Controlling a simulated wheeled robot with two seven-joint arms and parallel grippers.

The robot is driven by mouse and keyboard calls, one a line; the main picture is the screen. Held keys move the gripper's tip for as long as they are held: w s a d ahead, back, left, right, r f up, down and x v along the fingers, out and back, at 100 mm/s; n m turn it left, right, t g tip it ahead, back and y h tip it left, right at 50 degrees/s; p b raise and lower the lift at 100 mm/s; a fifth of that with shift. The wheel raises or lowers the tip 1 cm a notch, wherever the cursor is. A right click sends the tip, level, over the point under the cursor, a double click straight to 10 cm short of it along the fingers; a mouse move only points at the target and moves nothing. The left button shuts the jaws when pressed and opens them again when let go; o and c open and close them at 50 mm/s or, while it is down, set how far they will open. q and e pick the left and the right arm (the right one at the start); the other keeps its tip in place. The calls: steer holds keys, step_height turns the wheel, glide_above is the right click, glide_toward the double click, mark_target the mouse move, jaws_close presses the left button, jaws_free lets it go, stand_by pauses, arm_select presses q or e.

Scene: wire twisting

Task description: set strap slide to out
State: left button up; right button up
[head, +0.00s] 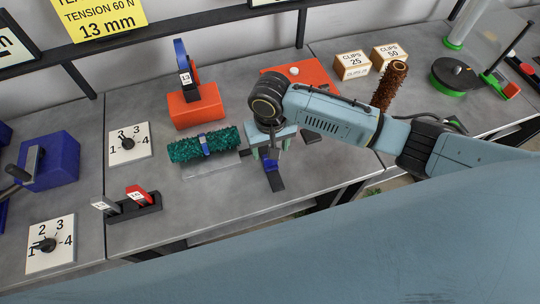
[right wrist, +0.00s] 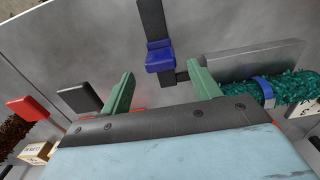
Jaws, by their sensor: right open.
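The strap slide, a blue block (head: 270,166) on a dark rail (head: 277,183), sits near the bench's front edge in the head view. It also shows in the right wrist view (right wrist: 160,56), with the rail (right wrist: 151,18) running away beyond it. My right gripper (head: 271,150) is open above the slide; its two green fingers stand apart, one to each side of the slide in the wrist view. I cannot tell whether they touch it. The arm hides part of the mechanism. A teal bristly bundle (head: 182,150) with a blue strap (head: 204,142) lies beside it. My left gripper is not in view.
An orange stand (head: 195,106) is behind the bundle. A dial plate (head: 129,145) and a rack with a red lever (head: 137,193) are to the left. Clip boxes (head: 352,65) and a brown bristly roll (head: 391,85) stand at back right.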

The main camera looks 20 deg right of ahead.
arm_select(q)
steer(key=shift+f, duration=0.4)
arm_select(e)
steer(key=shift+f, duration=2.35)
